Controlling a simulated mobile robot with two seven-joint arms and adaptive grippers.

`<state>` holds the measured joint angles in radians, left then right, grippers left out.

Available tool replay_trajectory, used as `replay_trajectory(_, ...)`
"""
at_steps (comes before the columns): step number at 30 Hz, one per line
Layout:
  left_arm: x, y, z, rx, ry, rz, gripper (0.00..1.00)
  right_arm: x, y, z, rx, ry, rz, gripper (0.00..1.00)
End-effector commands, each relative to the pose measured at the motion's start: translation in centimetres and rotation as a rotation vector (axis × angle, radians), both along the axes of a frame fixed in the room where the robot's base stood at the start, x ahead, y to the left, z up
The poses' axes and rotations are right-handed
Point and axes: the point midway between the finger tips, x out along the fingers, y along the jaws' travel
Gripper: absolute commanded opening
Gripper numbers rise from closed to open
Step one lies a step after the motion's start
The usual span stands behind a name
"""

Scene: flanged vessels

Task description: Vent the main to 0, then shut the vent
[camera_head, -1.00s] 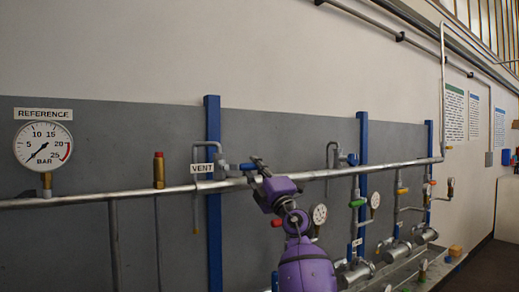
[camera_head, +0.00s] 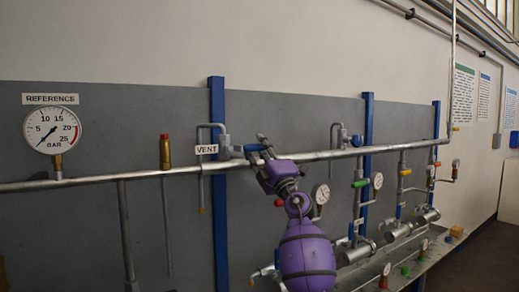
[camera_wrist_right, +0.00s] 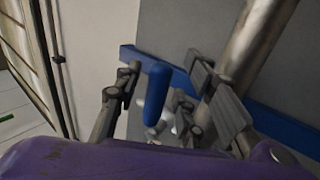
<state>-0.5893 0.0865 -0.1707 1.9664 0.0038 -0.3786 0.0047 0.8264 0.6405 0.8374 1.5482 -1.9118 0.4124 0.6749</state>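The reference gauge (camera_head: 52,130) sits on the silver main pipe (camera_head: 110,178) at the left in the head view; its needle points to the lower left, near the low end of the scale. The vent (camera_head: 222,145) stands on the main behind a VENT sign (camera_head: 206,149). Its blue handle (camera_head: 253,148) points right, roughly along the pipe. My right gripper (camera_head: 265,145) is at this handle. In the right wrist view, the blue handle (camera_wrist_right: 155,92) lies between the open fingers (camera_wrist_right: 167,85), with gaps showing on both sides. My left gripper is not in view.
A brass and red fitting (camera_head: 165,152) stands on the main left of the vent. Blue posts (camera_head: 217,180) carry the pipe. To the right are smaller gauges (camera_head: 321,193), coloured valve handles (camera_head: 360,184) and several metal vessels (camera_head: 355,252) over a tray.

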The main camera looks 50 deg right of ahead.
Motion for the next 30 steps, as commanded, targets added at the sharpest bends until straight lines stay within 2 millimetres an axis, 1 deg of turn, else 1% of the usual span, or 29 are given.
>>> replay_trajectory(4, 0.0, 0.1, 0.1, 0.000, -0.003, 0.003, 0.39, -0.1, 0.1, -0.1, -0.001, 0.000, -0.001, 0.37)
replay_trajectory(7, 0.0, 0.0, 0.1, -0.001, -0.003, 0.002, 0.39, -0.8, 0.2, -0.6, -0.002, 0.002, -0.002, 0.37)
replay_trajectory(11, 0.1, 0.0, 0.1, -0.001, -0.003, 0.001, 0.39, -2.6, 0.8, -2.0, -0.001, 0.002, -0.001, 0.37)
replay_trajectory(15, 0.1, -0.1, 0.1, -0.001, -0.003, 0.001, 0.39, -5.1, 1.6, -3.7, -0.001, 0.002, -0.001, 0.37)
replay_trajectory(21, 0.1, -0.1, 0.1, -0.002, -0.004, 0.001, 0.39, -8.1, 2.4, -5.7, 0.000, 0.002, -0.001, 0.37)
replay_trajectory(25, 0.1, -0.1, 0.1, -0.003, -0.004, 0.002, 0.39, -9.2, 2.7, -6.4, -0.001, 0.001, -0.001, 0.37)
replay_trajectory(30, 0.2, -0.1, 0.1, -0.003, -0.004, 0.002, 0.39, -9.6, 2.9, -6.7, 0.000, 0.000, 0.000, 0.37)
